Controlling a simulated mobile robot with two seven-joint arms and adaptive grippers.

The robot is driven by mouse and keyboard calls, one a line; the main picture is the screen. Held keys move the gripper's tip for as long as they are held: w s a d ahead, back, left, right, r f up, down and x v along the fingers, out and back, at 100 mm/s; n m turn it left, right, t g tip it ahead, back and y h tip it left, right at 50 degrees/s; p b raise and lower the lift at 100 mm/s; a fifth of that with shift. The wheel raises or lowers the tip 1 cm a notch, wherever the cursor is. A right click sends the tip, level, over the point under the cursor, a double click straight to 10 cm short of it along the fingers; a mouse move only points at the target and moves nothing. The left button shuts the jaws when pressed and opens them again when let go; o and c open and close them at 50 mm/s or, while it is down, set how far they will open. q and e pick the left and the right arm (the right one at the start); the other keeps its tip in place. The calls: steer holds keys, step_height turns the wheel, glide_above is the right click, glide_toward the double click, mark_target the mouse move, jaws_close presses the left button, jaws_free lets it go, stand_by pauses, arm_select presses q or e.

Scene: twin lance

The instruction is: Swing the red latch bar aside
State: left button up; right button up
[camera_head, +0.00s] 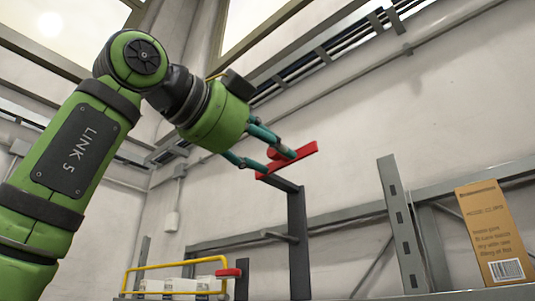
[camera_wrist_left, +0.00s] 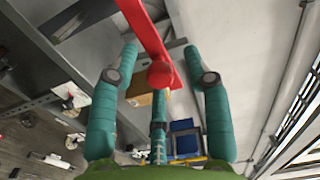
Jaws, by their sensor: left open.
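The red latch bar (camera_head: 303,154) sits tilted at the top of a dark upright post (camera_head: 298,240). A round red knob (camera_wrist_left: 160,74) sticks out from the bar, which runs up and left in the left wrist view. My left gripper (camera_head: 276,160) reaches the bar from the upper left. Its teal fingers are open, spread on either side of the knob in the wrist view. I see a gap between the knob and each side finger there; contact with the third finger below is unclear. My right gripper is not in view.
A cardboard box (camera_head: 494,234) stands at the right, beside a grey perforated upright (camera_head: 403,225). A yellow rail (camera_head: 175,264) and a smaller red piece (camera_head: 229,272) on a short dark post are low at the left. Open air surrounds the bar's right end.

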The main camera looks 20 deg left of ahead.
arm_select(q)
steer(key=v, duration=1.2)
stand_by(0.3)
